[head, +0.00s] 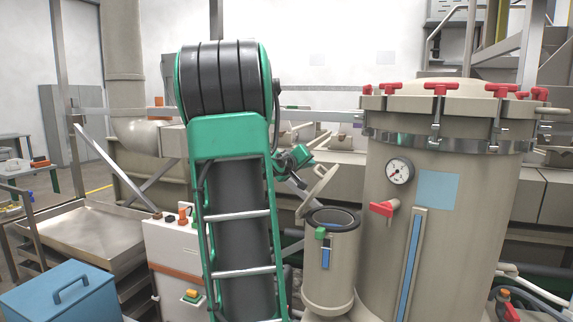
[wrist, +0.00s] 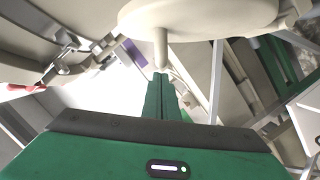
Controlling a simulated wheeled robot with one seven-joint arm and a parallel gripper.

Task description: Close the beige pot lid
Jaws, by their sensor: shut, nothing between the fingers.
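The beige pot (head: 330,265) is a small cylinder with a dark rim, a green block and a blue strip on its front. Its mouth is open. The beige lid (head: 317,194) stands tilted up over the rim. In the wrist view the lid (wrist: 205,15) fills the top, with a short post (wrist: 160,48) pointing down from it. My gripper (wrist: 161,78) has its green fingers together and empty. The fingertips are at the end of the post; whether they touch it I cannot tell. In the head view the fingertips are not clear beside the lid.
A large beige tank (head: 450,240) with red clamps and a gauge stands close to the right of the pot. A white control box (head: 172,250) is at left, with a blue case (head: 65,295) and a metal table (head: 85,235) farther left.

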